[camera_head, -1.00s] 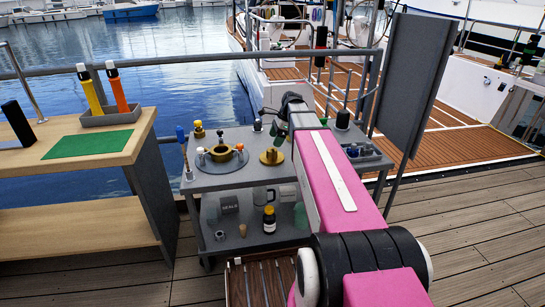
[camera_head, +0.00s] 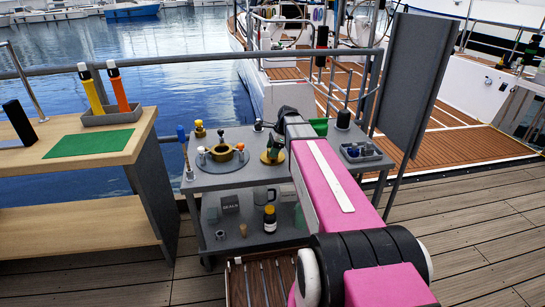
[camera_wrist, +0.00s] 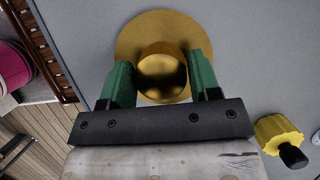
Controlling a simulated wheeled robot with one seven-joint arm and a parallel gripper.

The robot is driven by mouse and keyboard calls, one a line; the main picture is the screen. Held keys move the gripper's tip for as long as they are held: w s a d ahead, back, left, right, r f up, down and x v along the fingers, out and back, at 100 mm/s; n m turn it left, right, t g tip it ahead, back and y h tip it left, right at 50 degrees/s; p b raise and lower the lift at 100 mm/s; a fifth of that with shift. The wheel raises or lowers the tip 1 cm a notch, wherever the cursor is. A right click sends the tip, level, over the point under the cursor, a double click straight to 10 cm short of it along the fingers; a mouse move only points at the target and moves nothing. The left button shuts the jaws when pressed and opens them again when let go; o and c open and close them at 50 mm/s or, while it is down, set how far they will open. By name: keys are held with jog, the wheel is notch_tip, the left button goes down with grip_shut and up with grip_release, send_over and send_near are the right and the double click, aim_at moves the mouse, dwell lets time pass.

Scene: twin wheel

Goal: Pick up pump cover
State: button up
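The pump cover is a round brass disc with a raised round knob (camera_head: 270,160), lying flat on the grey table top, right of the brass pump body (camera_head: 222,154). In the wrist view the pump cover (camera_wrist: 128,40) fills the top middle. My gripper (camera_wrist: 162,68) has green fingers, one on each side of the knob, with what looks like a narrow gap at each side. It is open; contact with the knob cannot be made out. In the head view my gripper (camera_head: 274,150) is over the cover and partly hides it.
A yellow knob with a black tip (camera_wrist: 280,133) is close by at the right of the wrist view. A grey tray of small parts (camera_head: 362,153) is at the table's right. The lower shelf holds a dark bottle (camera_head: 269,220). A wooden bench (camera_head: 80,150) stands at left.

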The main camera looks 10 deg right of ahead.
aim_at(269, 148)
jog(key=c, duration=0.5)
jog(key=shift+r, duration=0.8)
notch_tip(269, 148, up, 2)
jog(key=shift+r, duration=0.2)
jog(key=s+a+r, duration=0.7)
jog(key=a, duration=0.2)
jog(key=shift+s, duration=0.2)
